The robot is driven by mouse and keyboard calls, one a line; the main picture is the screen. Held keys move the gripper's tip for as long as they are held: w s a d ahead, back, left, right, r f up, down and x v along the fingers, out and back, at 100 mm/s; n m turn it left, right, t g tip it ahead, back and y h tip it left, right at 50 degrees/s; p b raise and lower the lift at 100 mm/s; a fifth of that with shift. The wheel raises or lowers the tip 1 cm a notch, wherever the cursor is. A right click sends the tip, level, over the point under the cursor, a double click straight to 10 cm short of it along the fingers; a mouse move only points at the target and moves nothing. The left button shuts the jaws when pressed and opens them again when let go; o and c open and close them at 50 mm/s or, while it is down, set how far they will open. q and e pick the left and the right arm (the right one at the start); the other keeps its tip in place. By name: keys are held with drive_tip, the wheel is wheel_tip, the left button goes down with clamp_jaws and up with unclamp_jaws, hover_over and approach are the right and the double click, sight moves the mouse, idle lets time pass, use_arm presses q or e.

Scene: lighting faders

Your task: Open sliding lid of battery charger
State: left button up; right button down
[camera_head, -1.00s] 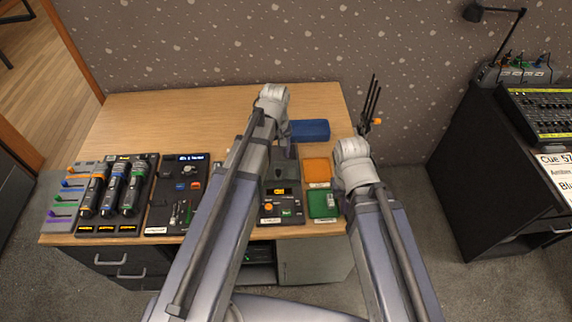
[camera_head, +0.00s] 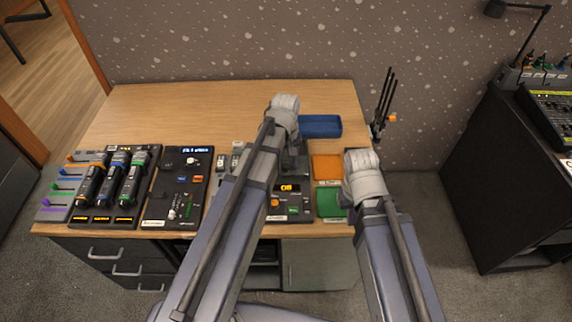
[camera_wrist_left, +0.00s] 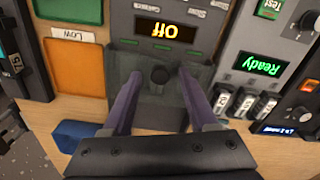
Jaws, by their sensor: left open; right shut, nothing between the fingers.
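The battery charger (camera_wrist_left: 180,15) is dark, with a display reading "Off"; it shows upside down in the left wrist view. Its smoky see-through lid (camera_wrist_left: 135,62) carries a dark round knob (camera_wrist_left: 160,75). My left gripper (camera_wrist_left: 160,95) is open, its fingers on either side of the knob with gaps visible. Whether they touch the lid I cannot tell. In the head view the charger (camera_head: 291,206) is partly hidden by my left arm. My right arm's wrist (camera_head: 362,168) is at right; it hides the right gripper's fingers, which are shut and empty.
An orange tray (camera_head: 327,167) and a green tray (camera_head: 331,203) lie right of the charger, a blue tray (camera_head: 320,126) behind. The table's back left (camera_head: 190,110) is clear.

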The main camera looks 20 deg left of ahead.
use_arm(q)
clamp_jaws()
idle(0.4)
idle(0.9)
